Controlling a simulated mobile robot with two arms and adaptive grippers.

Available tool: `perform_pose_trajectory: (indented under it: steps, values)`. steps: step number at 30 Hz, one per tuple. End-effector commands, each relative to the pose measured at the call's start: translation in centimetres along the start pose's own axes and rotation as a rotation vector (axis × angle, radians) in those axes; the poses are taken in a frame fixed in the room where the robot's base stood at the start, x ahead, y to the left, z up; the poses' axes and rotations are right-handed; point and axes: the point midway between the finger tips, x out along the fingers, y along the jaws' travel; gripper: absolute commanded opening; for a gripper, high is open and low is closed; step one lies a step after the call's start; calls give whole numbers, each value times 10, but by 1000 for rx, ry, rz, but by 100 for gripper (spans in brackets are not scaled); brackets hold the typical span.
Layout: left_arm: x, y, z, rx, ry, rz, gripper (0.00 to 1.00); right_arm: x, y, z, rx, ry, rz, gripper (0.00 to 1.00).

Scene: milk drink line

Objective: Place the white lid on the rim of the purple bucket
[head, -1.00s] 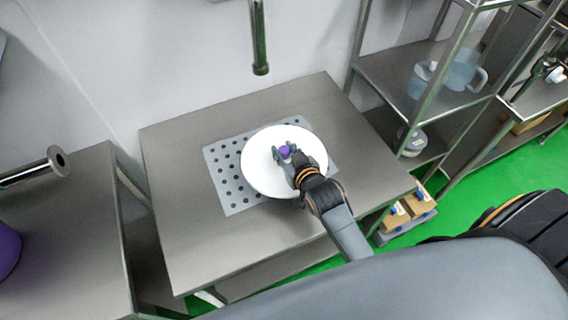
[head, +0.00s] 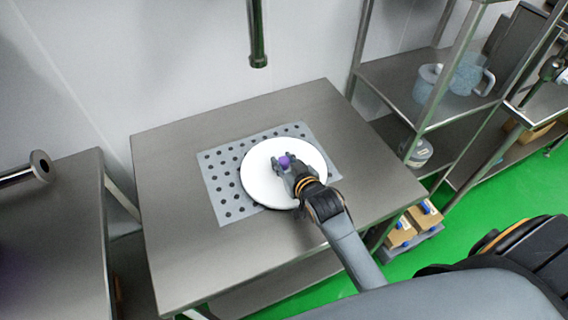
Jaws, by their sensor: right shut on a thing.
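The white lid (head: 262,184) is a round disc with a purple knob (head: 285,161) at its middle. It is over the perforated grey mat (head: 219,182) on the steel table, with a dark shadow along its lower edge. I cannot tell whether it touches the mat. My right gripper (head: 289,166) reaches over the lid from the lower right and is shut on the knob. The purple bucket is not clearly in view; only a faint purple tint shows at the left edge. My left gripper is out of view.
The steel table (head: 180,245) is bare around the mat. A metal pipe (head: 257,40) hangs above its back. A second table (head: 60,240) with a horizontal pipe end (head: 40,167) is at the left. A shelf rack (head: 395,75) with clear jugs (head: 466,75) stands at the right.

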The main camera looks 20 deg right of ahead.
Motion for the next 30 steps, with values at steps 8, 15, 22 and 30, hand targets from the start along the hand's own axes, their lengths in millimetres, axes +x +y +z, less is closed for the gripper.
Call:
perform_pose_trajectory:
  steps: [8, 15, 22, 30]
  values:
    - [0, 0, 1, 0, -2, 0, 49, 0, 0, 2, 0, 0, 0, 51]
    - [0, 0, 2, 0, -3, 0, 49, 0, 0, 2, 0, 0, 0, 51]
    - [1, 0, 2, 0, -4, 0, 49, -12, 0, 1, 0, 1, 0, 51]
    - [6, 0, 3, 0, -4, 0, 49, -66, 0, 2, -1, -2, 0, 51]
